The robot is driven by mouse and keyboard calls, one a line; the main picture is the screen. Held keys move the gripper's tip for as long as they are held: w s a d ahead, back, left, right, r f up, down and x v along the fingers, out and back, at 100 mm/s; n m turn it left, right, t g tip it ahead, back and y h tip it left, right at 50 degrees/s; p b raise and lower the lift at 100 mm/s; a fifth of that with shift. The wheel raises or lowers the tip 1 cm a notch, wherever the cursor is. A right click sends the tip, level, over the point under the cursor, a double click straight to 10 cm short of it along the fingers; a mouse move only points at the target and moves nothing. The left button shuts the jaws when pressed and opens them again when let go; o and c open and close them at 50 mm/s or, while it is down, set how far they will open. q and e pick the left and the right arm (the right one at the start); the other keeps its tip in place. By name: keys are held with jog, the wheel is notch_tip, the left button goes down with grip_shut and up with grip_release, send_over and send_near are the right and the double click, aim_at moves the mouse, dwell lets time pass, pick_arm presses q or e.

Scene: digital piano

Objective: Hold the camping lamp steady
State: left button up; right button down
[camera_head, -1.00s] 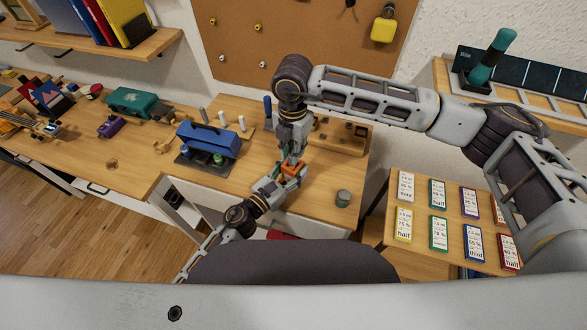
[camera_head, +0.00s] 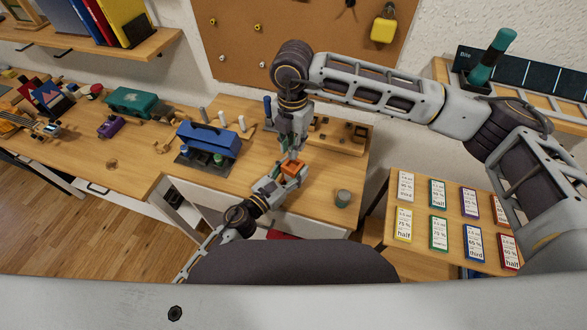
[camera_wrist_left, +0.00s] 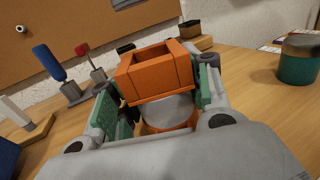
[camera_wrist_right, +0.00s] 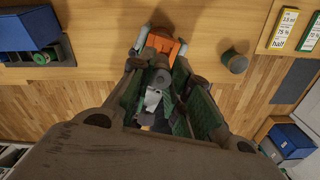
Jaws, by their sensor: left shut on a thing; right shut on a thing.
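The camping lamp is orange and grey (camera_head: 293,169), held just above the bench's front part. In the left wrist view its open square orange end (camera_wrist_left: 158,68) faces up, with a grey round part below it. My left gripper (camera_wrist_left: 156,98) is shut around the lamp, a green-padded finger on each side. My right gripper (camera_head: 291,155) points down close to the lamp in the head view. In the right wrist view its fingers (camera_wrist_right: 158,95) close on a small grey-white thing (camera_wrist_right: 152,99), mostly hidden; I cannot tell what it is. The lamp's orange part (camera_wrist_right: 163,44) shows beyond those fingers.
A small green jar with a grey lid (camera_head: 343,198) stands right of the lamp. A blue box-like holder (camera_head: 210,140) is to the left. A wooden rack (camera_head: 340,135) lies behind. Labelled cards (camera_head: 437,233) cover a board at the right.

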aim_at(286, 176)
pick_arm(q)
jog(key=shift+f, duration=0.1)
pick_arm(e)
jog(key=shift+r, duration=1.15)
pick_arm(q)
jog(key=o, duration=1.3)
jog(key=shift+c, duration=0.2)
jog(key=shift+s+a, duration=0.1)
pick_arm(e)
jog(key=shift+f, duration=0.1)
pick_arm(q)
jog(key=shift+b+v, duration=1.15)
jog(key=shift+v, duration=1.7)
pick_arm(e)
jog(key=shift+f, duration=1.1)
pick_arm(q)
jog(key=shift+s+a, duration=0.1)
jog(key=shift+s, duration=0.05)
